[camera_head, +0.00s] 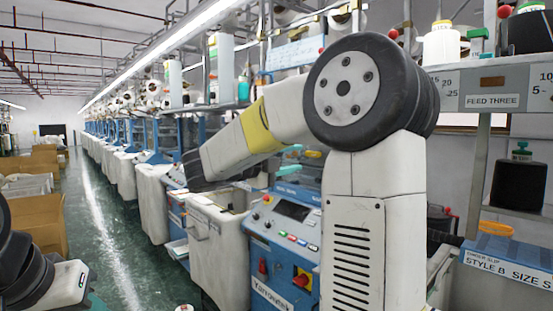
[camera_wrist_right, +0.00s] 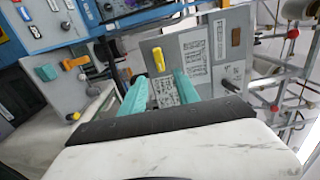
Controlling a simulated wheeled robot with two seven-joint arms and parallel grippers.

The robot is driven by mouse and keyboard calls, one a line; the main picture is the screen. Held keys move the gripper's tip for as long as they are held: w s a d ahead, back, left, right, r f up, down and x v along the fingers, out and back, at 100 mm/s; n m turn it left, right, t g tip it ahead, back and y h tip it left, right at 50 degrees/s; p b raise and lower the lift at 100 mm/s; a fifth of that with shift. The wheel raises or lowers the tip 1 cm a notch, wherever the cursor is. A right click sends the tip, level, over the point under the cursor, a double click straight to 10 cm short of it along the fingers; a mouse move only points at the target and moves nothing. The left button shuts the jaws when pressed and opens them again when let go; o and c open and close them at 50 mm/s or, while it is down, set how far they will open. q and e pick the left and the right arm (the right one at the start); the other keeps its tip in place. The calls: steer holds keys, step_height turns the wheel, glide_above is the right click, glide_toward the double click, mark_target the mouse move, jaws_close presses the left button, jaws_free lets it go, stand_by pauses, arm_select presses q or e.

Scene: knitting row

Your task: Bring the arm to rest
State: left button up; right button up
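My right arm (camera_head: 385,220) rises at the right of the head view and bends over to the left, its forearm in front of the machines. My right gripper (camera_wrist_right: 160,82) is open in the right wrist view, its two teal fingers apart with nothing between them. In the head view its teal fingers (camera_head: 289,160) show small behind the forearm, near a machine. Beyond the fingers is a grey panel (camera_wrist_right: 205,50) with a yellow handle and printed labels. My left arm (camera_head: 50,285) shows only in the bottom left corner; a sliver of teal beside it is too small to tell its gripper's state.
A blue control panel (camera_head: 285,240) with buttons and a screen stands left of my right arm, beside a white bin (camera_head: 212,235). A FEED THREE shelf (camera_head: 490,88) is at the right. Cardboard boxes (camera_head: 40,220) line the left. The green aisle floor (camera_head: 110,215) between is clear.

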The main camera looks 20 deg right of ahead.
steer(key=w+a+r+n+t+y, duration=0.2)
steer(key=a+n+t+y, duration=0.3)
steer(key=n+t+y, duration=0.15)
steer(key=w+a+r+n+t+y, duration=0.3)
steer(key=a+n+t+y, duration=0.15)
steer(key=n, duration=0.35)
steer(key=s+a+f+n+y, duration=0.3)
steer(key=a+f+n+y, duration=0.15)
steer(key=n+y, duration=0.2)
steer(key=s+f+n+g+y, duration=0.1)
steer(key=s+f+n+g, duration=1)
steer(key=s+f, duration=0.8)
steer(key=s, duration=0.4)
steer(key=shift+d+f+g, duration=0.25)
steer(key=shift+f+g, duration=0.05)
steer(key=shift+f, duration=0.05)
